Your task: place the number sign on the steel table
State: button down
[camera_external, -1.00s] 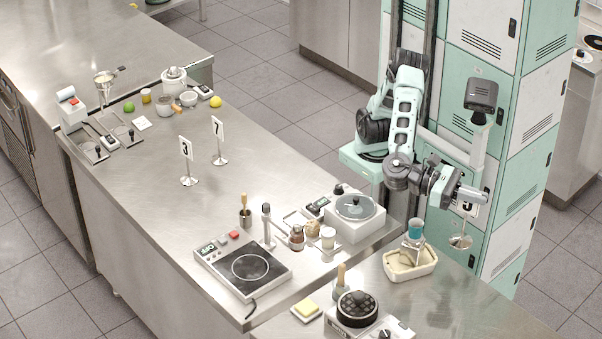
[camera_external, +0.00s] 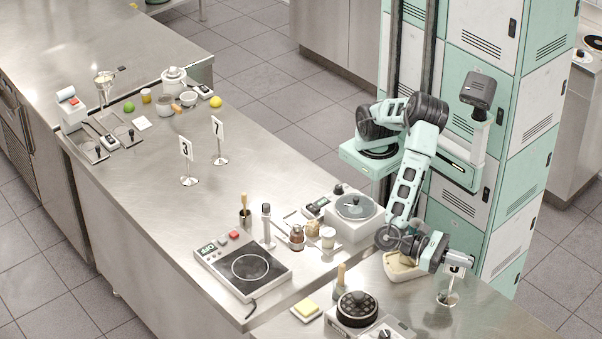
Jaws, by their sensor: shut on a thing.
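My gripper (camera_external: 467,261) is at the right, over the near steel table (camera_external: 487,312). It is shut on a number sign (camera_external: 448,297), a small card on a thin stem with a round shiny base. The card is mostly hidden by the gripper and its number cannot be read. The sign is upright, with its base at or just above the table top; I cannot tell whether it touches. Two other number signs, a 3 (camera_external: 186,151) and a 7 (camera_external: 218,130), stand on the long steel counter (camera_external: 150,200).
A cream tub (camera_external: 397,274) sits left of the held sign, partly behind my arm. The table right of the sign is clear.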

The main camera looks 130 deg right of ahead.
aim_at(459, 276)
jog(key=shift+f+p, duration=0.5)
jog(key=shift+f, duration=1.9)
jog(key=c, duration=1.6)
grip_release()
jog(key=shift+r, duration=0.1)
jog(key=shift+r, duration=0.15)
jog(key=b+v, duration=0.4)
jog(key=v, duration=0.8)
